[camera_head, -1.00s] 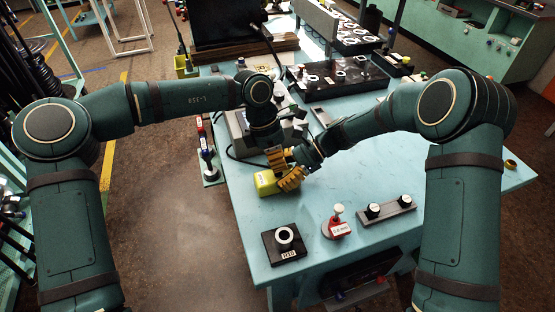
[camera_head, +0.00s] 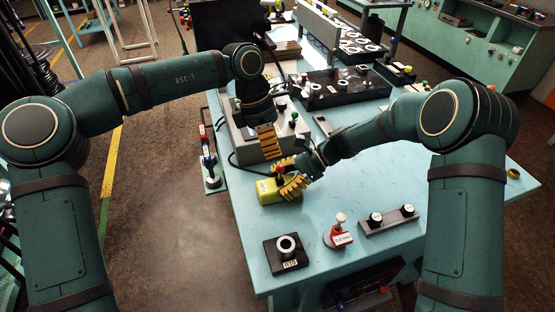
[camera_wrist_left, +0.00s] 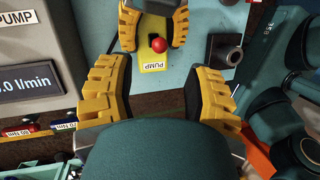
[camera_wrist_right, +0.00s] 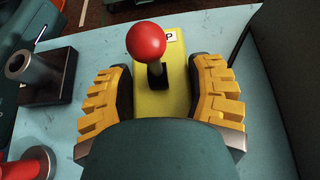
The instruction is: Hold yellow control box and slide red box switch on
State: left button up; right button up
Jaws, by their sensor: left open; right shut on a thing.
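The yellow control box (camera_head: 268,193) lies on the teal table near its left edge. It has a red ball-topped lever (camera_wrist_right: 146,41) on a dark stem and a label, which reads "PUMP" in the left wrist view (camera_wrist_left: 153,65). My right gripper (camera_wrist_right: 160,68) is shut on the box, one yellow finger on each side; it also shows in the head view (camera_head: 290,183). My left gripper (camera_head: 267,143) is open and empty, just behind and above the box. In the left wrist view, the box and red ball show between and beyond my left fingers (camera_wrist_left: 160,72), apart from them.
A grey unit (camera_head: 245,138) with a display stands behind the box. A black block with a ring (camera_head: 287,253), a red device (camera_head: 338,237) and a two-knob bar (camera_head: 388,220) are along the front.

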aim_at(280, 168)
pick_arm(q)
jog(key=shift+v, duration=2.2)
jog(key=a+f+h, duration=0.1)
jog(key=f, duration=0.2)
jog(key=s+f+m+h, duration=0.1)
jog(key=f+h, duration=0.1)
jog(key=f, duration=0.1)
jog(key=a+f+h, duration=0.1)
jog(key=f, duration=0.2)
jog(key=shift+s+a+f+h, duration=0.15)
jog(key=shift+s+a+h, duration=0.15)
jog(key=s+a+r+t+h, duration=0.2)
jog(key=a+t+h, duration=0.2)
jog(key=a+h, duration=0.1)
jog(key=shift+m, duration=0.4)
jog(key=x, duration=1.1)
jog(key=shift+d+r, duration=0.1)
jog(key=shift+d, duration=0.4)
jog(key=shift+c, duration=0.4)
grip_shut()
